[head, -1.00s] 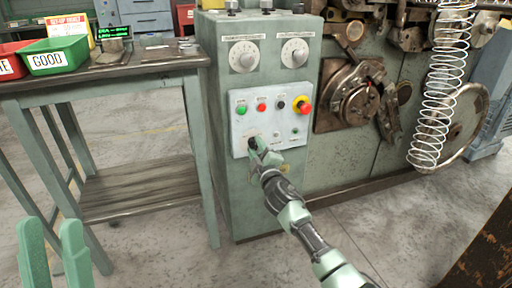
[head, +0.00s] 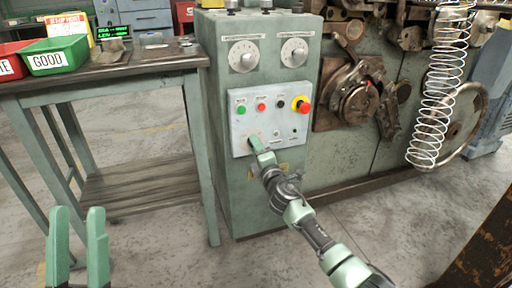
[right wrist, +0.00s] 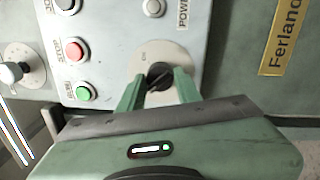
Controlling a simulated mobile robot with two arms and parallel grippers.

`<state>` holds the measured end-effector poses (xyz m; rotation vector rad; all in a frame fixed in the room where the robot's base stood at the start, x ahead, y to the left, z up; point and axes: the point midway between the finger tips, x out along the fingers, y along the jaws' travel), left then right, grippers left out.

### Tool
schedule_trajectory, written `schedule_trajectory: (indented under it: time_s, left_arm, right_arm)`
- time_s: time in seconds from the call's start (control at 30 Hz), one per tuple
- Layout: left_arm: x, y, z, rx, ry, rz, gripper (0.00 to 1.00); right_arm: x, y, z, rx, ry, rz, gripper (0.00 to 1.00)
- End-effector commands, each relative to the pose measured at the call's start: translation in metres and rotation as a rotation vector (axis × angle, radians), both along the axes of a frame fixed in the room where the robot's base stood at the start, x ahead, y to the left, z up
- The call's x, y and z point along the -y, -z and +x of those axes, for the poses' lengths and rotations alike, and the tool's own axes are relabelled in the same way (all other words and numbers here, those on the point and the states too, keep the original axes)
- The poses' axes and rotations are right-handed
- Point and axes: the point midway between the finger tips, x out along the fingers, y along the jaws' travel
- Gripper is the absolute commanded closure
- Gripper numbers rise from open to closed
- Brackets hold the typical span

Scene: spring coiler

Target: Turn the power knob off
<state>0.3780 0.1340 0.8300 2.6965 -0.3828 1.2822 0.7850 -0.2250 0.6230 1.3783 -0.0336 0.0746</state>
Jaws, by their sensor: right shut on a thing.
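The power knob (right wrist: 159,75) is a black rotary knob on a round pale plate (right wrist: 163,58), low on the control panel (head: 292,152). My right gripper (right wrist: 158,84) is shut on the knob, with a finger on each side of it. In the head view my right gripper (head: 256,143) reaches the lower left of the panel and hides the knob. My left gripper (head: 78,215) is at the lower left of the head view, its two fingers apart and empty.
Green, red and black buttons and a red emergency stop (head: 303,105) on yellow sit above the knob. Two dials (head: 243,56) are higher on the cabinet. A workbench (head: 110,72) with a green GOOD bin (head: 55,58) stands left. The coiling machine and a hanging spring (head: 440,90) are right.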

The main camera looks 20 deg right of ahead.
Motion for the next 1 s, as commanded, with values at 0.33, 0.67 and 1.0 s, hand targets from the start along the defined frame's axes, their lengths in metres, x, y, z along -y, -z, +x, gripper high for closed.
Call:
schedule_trajectory:
  time_s: [0.33, 0.67, 1.0]
  left_arm:
    - [0.0, 0.0019, 0.002, -0.012, -0.001, 0.005, 0.64]
    - [-0.0003, 0.0015, 0.0013, -0.008, -0.001, 0.004, 0.64]
    - [0.0002, 0.0013, 0.0029, -0.018, -0.001, 0.007, 0.64]
  right_arm:
    - [-0.0013, 0.0044, -0.0008, -0.005, -0.002, -0.023, 1.0]
    - [-0.0009, 0.0036, -0.0007, -0.004, -0.002, -0.022, 0.45]
    - [-0.0002, 0.0011, -0.0032, -0.001, -0.001, -0.019, 0.45]
